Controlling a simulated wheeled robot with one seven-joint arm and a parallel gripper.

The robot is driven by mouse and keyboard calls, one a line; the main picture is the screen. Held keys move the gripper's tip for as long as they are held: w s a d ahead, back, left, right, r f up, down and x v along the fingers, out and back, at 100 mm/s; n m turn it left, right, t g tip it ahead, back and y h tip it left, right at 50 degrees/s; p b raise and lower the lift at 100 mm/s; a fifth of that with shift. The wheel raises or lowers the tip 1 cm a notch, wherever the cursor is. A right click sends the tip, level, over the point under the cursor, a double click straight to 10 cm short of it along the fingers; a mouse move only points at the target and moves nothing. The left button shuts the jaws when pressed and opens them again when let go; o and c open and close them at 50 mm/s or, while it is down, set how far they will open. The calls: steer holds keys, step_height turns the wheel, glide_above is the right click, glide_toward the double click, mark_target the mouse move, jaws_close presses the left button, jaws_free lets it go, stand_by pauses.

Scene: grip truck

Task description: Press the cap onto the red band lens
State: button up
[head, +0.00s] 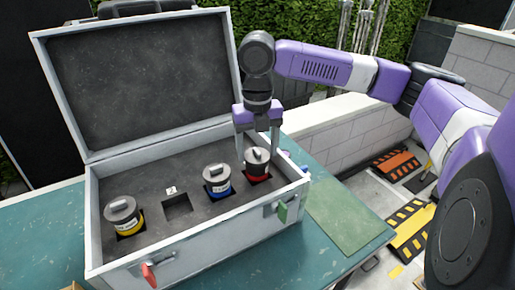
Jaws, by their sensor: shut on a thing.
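The red band lens (257,177) stands upright in the right end of the open case's foam. From this view I cannot tell whether the cap is fully seated or just resting there. My gripper (258,153) points down over the lens, its fingers on either side of the cap, and is shut on it. The contact between fingers and cap is small and partly unclear.
The blue band lens (217,188) stands close left of the red one. An empty square slot (177,204) and the yellow band lens (124,224) lie further left. The case's raised lid (145,80) rises behind.

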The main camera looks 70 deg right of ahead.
mark_target(257, 151)
steer(key=shift+f, duration=0.2)
stand_by(0.7)
steer(key=o, duration=1.4)
steer(key=shift+o, duration=0.6)
steer(key=shift+r+p, duration=3.05)
steer(key=shift+r, duration=0.45)
steer(key=shift+c, duration=0.2)
jaws_close()
